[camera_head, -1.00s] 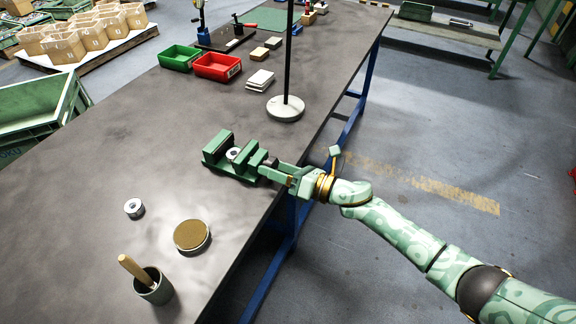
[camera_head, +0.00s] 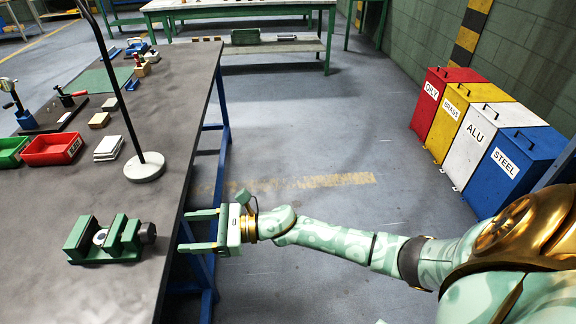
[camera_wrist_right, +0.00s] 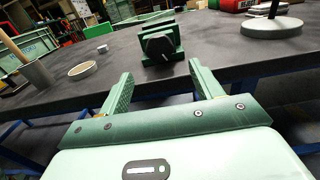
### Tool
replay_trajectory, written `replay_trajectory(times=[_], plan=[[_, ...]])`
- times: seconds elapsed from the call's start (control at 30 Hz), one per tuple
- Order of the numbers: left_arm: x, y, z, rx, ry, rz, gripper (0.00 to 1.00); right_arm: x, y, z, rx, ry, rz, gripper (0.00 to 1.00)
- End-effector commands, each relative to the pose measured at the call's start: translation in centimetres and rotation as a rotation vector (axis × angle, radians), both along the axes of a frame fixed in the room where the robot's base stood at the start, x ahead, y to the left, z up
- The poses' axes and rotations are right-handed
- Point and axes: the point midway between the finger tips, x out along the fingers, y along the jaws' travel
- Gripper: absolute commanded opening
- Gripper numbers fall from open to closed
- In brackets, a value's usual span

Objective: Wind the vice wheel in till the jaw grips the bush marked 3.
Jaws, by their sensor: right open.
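The green vice (camera_head: 76,246) stands near the table's right edge in the head view. A pale round bush (camera_head: 100,237) sits between its jaws; its mark is too small to read, and I cannot tell whether the movable jaw (camera_head: 116,232) touches it. The dark vice wheel (camera_head: 147,232) faces my right gripper (camera_head: 186,232). That gripper is open and empty, its two fingers pointing at the wheel with a clear gap. In the right wrist view, the wheel (camera_wrist_right: 160,44) lies ahead, beyond the open fingers (camera_wrist_right: 160,80). My left gripper is not in view.
A lamp-like stand with a white round base (camera_head: 145,167) rises behind the vice. A red bin (camera_head: 53,149) and white blocks (camera_head: 108,148) lie farther back. In the wrist view, a loose bush (camera_wrist_right: 102,48) and a round dish (camera_wrist_right: 82,71) stand left of the vice.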

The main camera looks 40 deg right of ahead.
Motion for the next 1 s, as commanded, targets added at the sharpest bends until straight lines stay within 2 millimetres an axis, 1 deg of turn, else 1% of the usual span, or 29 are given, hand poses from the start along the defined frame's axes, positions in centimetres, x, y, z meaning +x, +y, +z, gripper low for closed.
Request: replay_trajectory(times=[0.03,0.33,0.47,0.6,0.67,0.77,0.9,1.0], plan=[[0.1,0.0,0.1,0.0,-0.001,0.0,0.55,-0.8,-1.0,0.0,-0.001,0.002,0.0,0.65],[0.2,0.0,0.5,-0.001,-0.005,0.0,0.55,-5.0,-6.8,-0.1,0.004,0.011,-0.004,0.65],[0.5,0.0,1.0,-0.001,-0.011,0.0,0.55,-4.5,-8.0,-2.9,0.13,0.214,-0.121,0.65],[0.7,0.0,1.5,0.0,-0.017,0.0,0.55,-4.8,-9.5,-6.1,0.263,0.417,-0.245,0.65],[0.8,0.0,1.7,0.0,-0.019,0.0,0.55,-5.0,-10.1,-7.3,0.313,0.488,-0.29,0.65],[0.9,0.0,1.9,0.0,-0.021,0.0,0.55,-5.6,-10.9,-9.4,0.398,0.605,-0.366,0.65],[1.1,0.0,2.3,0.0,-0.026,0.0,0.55,-6.8,-12.1,-12.5,0.518,0.764,-0.478,0.65],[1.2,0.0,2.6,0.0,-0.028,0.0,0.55,-7.9,-12.8,-14.4,0.595,0.859,-0.549,0.65]])
